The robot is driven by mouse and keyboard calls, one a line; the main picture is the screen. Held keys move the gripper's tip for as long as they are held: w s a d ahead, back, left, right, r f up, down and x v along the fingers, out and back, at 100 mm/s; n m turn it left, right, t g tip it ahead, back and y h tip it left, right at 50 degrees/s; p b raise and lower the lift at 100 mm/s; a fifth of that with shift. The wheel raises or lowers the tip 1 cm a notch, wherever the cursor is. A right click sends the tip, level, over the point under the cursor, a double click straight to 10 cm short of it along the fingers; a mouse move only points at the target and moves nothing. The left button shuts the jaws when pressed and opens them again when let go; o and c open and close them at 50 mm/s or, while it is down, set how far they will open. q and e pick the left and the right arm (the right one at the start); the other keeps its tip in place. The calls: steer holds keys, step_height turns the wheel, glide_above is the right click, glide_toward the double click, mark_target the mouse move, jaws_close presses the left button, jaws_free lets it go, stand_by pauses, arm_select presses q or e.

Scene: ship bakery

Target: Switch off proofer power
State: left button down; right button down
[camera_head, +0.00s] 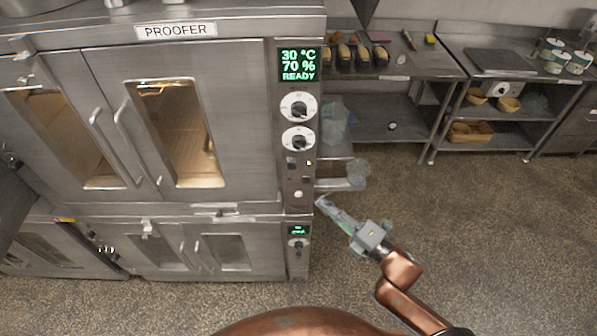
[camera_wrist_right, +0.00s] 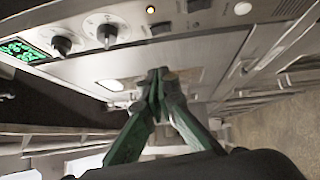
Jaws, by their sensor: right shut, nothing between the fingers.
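The proofer (camera_head: 220,60) is the steel cabinet at left with glass doors. Its green display (camera_head: 300,64) is lit and reads 30 °C, 70 %, READY. Below are two round knobs (camera_head: 298,106), a small lit yellow lamp (camera_head: 309,163), dark switches (camera_head: 291,166) and a pale round button (camera_head: 298,194). In the right wrist view the lamp (camera_wrist_right: 150,10), a dark rocker switch (camera_wrist_right: 160,28) and the button (camera_wrist_right: 242,8) show along the top. My right gripper (camera_head: 321,204) is shut and empty, beside the panel's lower right edge. Its closed fingertips (camera_wrist_right: 158,74) appear below the switches. My left gripper is out of view.
A lower unit (camera_head: 215,230) with its own small display (camera_head: 299,231) stands under the proofer. A steel bench (camera_head: 425,66) with loaf tins and shelves is at the back. Open speckled floor (camera_head: 480,220) lies to the right.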

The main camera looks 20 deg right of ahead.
steer(key=shift+w, duration=0.1)
steer(key=p, duration=0.2)
glide_toward(288, 164)
steer(key=w+a, duration=0.1)
steer(key=a, duration=0.3)
steer(key=shift+w+d+r+p, duration=0.1)
steer(key=shift+w+d+p, duration=0.2)
steer(key=shift+w, duration=0.75)
steer(key=shift+w+d+r+p, duration=0.15)
steer(key=shift+w+d, duration=0.2)
steer(key=shift+w, duration=0.65)
